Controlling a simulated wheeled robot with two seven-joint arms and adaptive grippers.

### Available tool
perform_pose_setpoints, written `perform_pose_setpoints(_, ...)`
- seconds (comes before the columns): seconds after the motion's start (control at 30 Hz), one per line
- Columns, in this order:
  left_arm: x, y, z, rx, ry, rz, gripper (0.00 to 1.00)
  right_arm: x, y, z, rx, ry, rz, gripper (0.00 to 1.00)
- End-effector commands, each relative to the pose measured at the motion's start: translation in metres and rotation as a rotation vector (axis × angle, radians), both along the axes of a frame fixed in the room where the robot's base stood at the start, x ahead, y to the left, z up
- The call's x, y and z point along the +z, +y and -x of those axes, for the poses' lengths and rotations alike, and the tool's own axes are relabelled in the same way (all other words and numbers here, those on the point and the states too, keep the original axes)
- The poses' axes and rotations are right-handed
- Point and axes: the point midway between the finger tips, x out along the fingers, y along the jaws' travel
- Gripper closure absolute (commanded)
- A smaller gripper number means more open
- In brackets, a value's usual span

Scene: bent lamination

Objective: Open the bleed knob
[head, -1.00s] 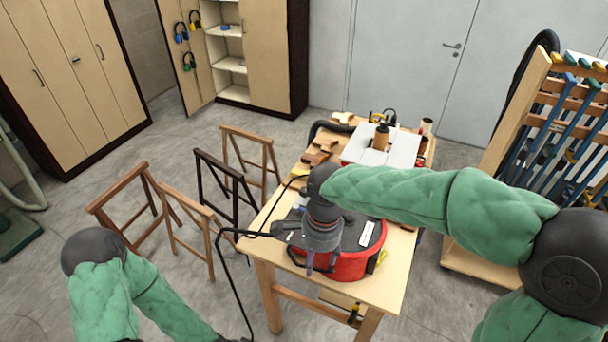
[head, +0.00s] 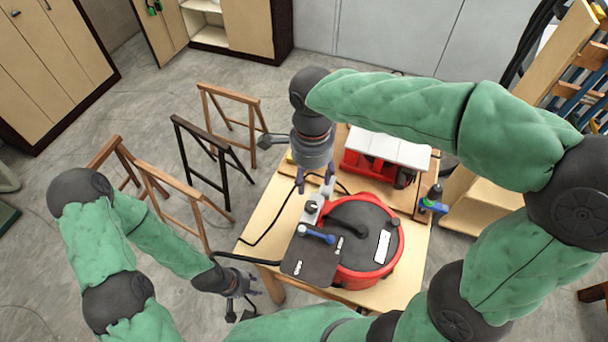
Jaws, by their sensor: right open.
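A red round pot (head: 398,252) with a dark lid stands on the wooden table. A pale metal block at the lid's left edge carries a small dark round knob (head: 311,207), which looks like the bleed knob. A blue-handled lever (head: 316,233) lies just in front of it. My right gripper (head: 314,188) points down with its fingers apart, just behind and above the knob. I cannot tell whether it touches the block. My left gripper (head: 254,290) is low beside the table's left front corner, away from the pot; its jaw opening is too small to make out.
A red machine with a white top (head: 388,148) stands behind the pot. A blue and black tool (head: 434,200) is at the table's right edge. A black hose runs off the table's left side. Wooden trestles (head: 205,150) stand left, and a clamp rack (head: 560,70) right.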

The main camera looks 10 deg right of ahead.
Motion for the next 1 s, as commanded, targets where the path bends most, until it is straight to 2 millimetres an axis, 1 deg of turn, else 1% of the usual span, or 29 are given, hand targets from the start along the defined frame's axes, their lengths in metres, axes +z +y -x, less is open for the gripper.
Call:
perform_pose_setpoints(0.17,0.001,0.000,0.002,-0.002,0.005,0.001,0.60,-0.013,0.000,0.001,-0.001,0.003,0.001,0.44)
perform_pose_setpoints(0.27,0.002,0.000,0.002,-0.002,0.005,0.001,0.60,-0.028,-0.001,0.002,0.000,0.005,0.001,0.44)
perform_pose_setpoints(0.5,0.004,0.000,0.001,-0.001,0.003,0.001,0.60,-0.071,0.000,0.002,0.000,0.006,0.001,0.44)
perform_pose_setpoints(0.63,0.005,0.000,0.001,-0.001,0.003,0.001,0.60,-0.090,0.000,0.002,0.001,0.005,0.001,0.44)
perform_pose_setpoints(0.8,0.006,0.000,0.002,-0.001,0.003,0.001,0.60,-0.103,0.000,0.002,0.000,0.001,0.000,0.44)
perform_pose_setpoints(1.0,0.006,0.000,0.001,-0.001,0.003,0.001,0.60,-0.108,0.000,0.002,0.001,0.001,-0.001,0.44)
